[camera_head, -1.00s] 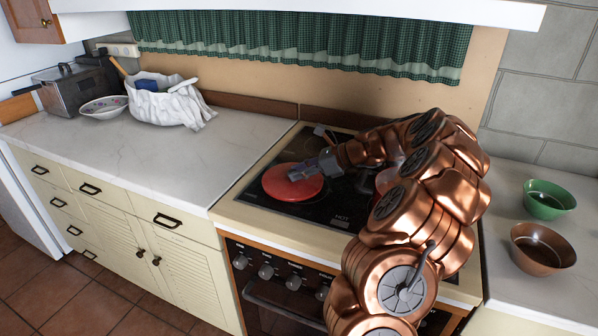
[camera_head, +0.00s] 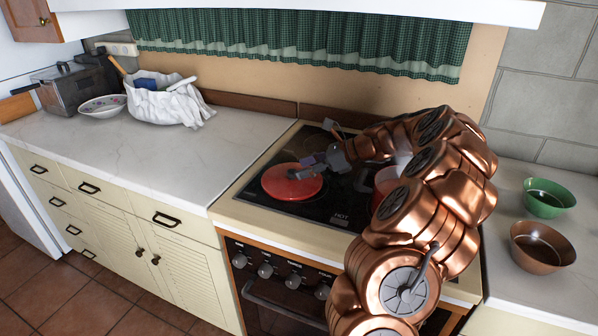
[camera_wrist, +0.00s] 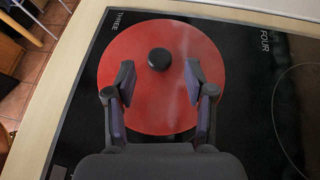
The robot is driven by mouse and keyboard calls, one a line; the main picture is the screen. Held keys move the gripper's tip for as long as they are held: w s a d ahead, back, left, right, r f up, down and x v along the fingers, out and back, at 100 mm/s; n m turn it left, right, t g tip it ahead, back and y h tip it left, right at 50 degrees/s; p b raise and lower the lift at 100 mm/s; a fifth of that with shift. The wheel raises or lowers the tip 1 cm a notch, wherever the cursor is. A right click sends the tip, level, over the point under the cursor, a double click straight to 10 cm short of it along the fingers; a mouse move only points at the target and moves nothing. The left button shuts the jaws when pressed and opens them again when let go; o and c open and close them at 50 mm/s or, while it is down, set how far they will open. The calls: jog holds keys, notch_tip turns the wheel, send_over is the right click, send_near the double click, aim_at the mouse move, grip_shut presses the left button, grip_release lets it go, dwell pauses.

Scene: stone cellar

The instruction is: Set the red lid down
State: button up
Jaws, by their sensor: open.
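The red lid (camera_head: 285,184) lies flat on the black cooktop (camera_head: 262,203), at its left front. In the wrist view the lid (camera_wrist: 160,100) is a red disc with a round black knob (camera_wrist: 159,60). My gripper (camera_head: 306,168) is above the lid's right part. In the wrist view its two fingers (camera_wrist: 159,82) are spread apart, with the knob beyond their tips and nothing held between them. A red pot (camera_head: 385,180) stands on the cooktop to the right, partly hidden behind my arm.
A green bowl (camera_head: 548,198) and a brown bowl (camera_head: 541,247) stand on the right counter. The left counter (camera_head: 120,150) has clear room in front; a white cloth-draped basket (camera_head: 168,103), a patterned bowl (camera_head: 103,106) and a metal toaster (camera_head: 70,88) stand at its back.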

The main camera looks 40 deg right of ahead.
jog(key=v, duration=1)
jog(key=s+a+n+g, duration=0.2)
jog(key=a+n+g, duration=0.35)
jog(key=a, duration=0.95)
jog(key=s+a+n+g, duration=0.25)
jog(key=a+n, duration=0.55)
jog(key=a, duration=0.6)
jog(key=s+a+f+n+g+h, duration=0.2)
jog(key=s+a+f+n+h, duration=0.15)
jog(key=s+a+n, duration=0.6)
jog(key=s+d+f+n+h, duration=0.2)
jog(key=s, duration=0.6)
jog(key=s+d+f+n+h, duration=0.2)
jog(key=s+f, duration=0.1)
jog(key=s, duration=0.4)
jog(key=shift+s+n+g+h+b, duration=0.3)
jog(key=shift+s+g+h+b, duration=0.05)
jog(key=shift+s+g+b, duration=0.1)
